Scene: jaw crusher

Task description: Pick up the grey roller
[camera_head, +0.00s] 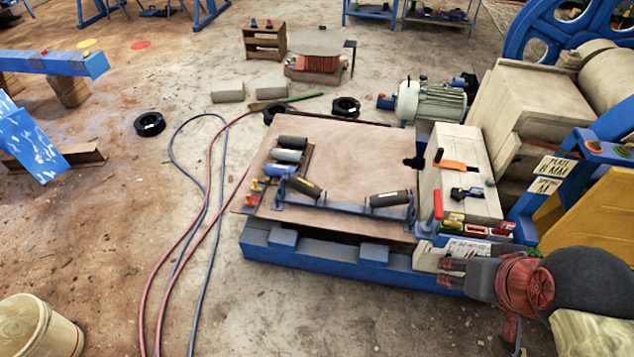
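Several rollers lie on the brown board (345,140) over the blue base. Three are stacked in a row in a wooden rack at its left: a dark one (292,142), a lighter grey roller (287,156) in the middle, and one with a bluish end (280,170) in front. Two more dark grey rollers, a left one (303,187) and a right one (388,199), sit tilted on a blue frame. My gripper (446,273) is at the lower right, in front of the machine, pointing left. Its fingers look apart and empty, well away from the rollers.
A pale block (460,170) with tools and small boxes stands right of the board. A motor (432,102) is behind it. Red and blue hoses (207,200) cross the floor at left. A white bucket (38,328) stands at lower left. Space above the board looks clear.

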